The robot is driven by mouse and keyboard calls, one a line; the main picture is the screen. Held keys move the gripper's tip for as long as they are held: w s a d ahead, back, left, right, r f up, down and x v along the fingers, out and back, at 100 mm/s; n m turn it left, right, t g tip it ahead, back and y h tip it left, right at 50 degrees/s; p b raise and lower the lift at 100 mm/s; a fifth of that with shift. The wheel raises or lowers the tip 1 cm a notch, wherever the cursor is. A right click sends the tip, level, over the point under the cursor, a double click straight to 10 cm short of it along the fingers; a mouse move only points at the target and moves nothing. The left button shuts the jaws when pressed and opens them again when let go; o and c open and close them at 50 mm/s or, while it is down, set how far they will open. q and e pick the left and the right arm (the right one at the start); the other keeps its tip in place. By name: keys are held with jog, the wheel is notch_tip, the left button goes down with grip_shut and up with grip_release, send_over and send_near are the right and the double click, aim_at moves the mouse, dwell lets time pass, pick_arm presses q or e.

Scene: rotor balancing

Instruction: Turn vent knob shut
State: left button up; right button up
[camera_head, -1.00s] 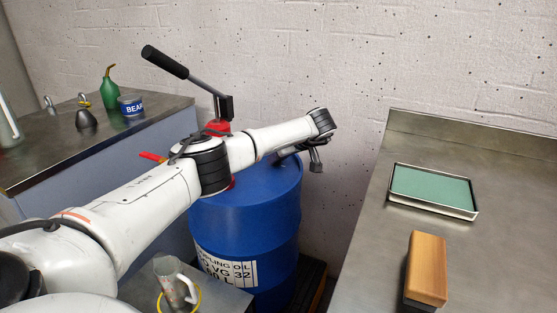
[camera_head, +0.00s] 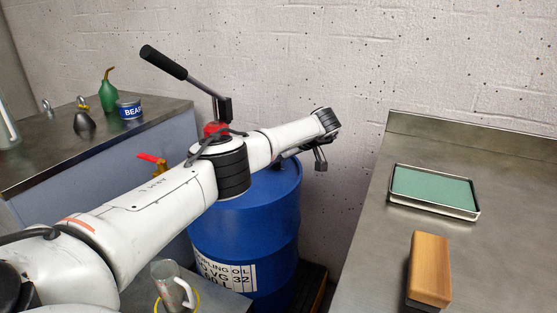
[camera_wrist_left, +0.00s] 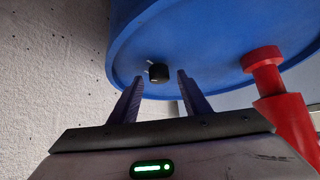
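The vent knob (camera_wrist_left: 159,72) is a small black knob with a pale mark beside it, on the blue drum's top near the rim in the left wrist view. My left gripper (camera_wrist_left: 160,76) is open, with its two fingers apart on either side of the knob in that picture. Whether the fingers reach the knob's height I cannot tell; no contact shows. The blue drum (camera_head: 245,225) stands in the middle of the head view, with my left arm stretched across its top. The knob is hidden there. My right gripper is not in view.
A red hand pump (camera_wrist_left: 265,70) rises from the drum top close to the right finger; its long black lever (camera_head: 165,62) leans up left. A brass tap with a red handle (camera_head: 150,158) is behind my arm. A clear jug (camera_head: 172,285) stands in front. A steel bench (camera_head: 370,240) is at right.

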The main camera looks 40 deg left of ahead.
pick_arm(q)
jog(key=p+v, duration=0.2)
jog(key=v, duration=0.8)
jog(key=shift+s+d, duration=0.1)
jog(key=shift+s, duration=0.05)
